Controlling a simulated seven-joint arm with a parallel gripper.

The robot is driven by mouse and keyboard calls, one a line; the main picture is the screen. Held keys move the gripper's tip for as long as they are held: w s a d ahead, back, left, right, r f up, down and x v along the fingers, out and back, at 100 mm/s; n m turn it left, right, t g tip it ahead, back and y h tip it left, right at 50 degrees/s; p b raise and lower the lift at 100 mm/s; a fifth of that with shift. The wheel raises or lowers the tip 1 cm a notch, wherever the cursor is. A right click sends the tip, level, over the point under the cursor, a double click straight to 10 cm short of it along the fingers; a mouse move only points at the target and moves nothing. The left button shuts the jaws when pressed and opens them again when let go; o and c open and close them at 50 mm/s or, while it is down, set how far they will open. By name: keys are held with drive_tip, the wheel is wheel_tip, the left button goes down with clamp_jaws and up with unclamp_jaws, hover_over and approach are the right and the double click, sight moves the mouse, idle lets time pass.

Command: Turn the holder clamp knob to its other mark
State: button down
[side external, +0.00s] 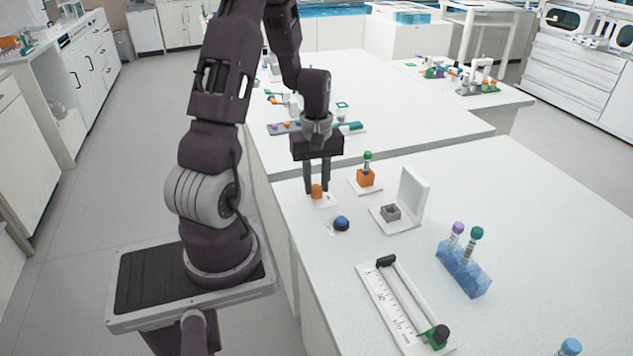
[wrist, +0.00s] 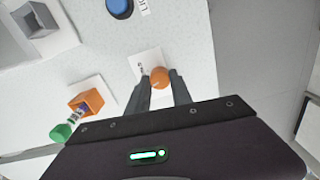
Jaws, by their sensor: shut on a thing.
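The orange knob (side external: 317,191) sits on a small white plate (side external: 325,202) near the left edge of the white bench. My gripper (side external: 317,187) points down over it and is shut on it, one finger on each side. In the wrist view the knob (wrist: 159,76) shows between the fingertips, and the plate (wrist: 146,62) carries small dark print too small to read. The orange holder (side external: 366,178) stands on its own white base just right of the knob and holds a green-capped tube (side external: 367,158). The fingers partly hide the knob's sides.
A blue button (side external: 341,223) is close in front of the knob. A grey square socket (side external: 390,212) with an upright white panel (side external: 413,195) stands to the right. A blue rack (side external: 464,268) with two capped tubes and a slider scale (side external: 400,310) lie nearer the camera.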

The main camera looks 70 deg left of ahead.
sight(317, 187)
drive_tip(key=m, duration=0.5)
drive_tip(key=shift+m, duration=2.3)
drive_tip(key=c, duration=1.1)
unclamp_jaws()
drive_tip(key=shift+c, duration=0.2)
drive_tip(key=shift+r, duration=0.1)
wheel_tip(317, 187, up, 7)
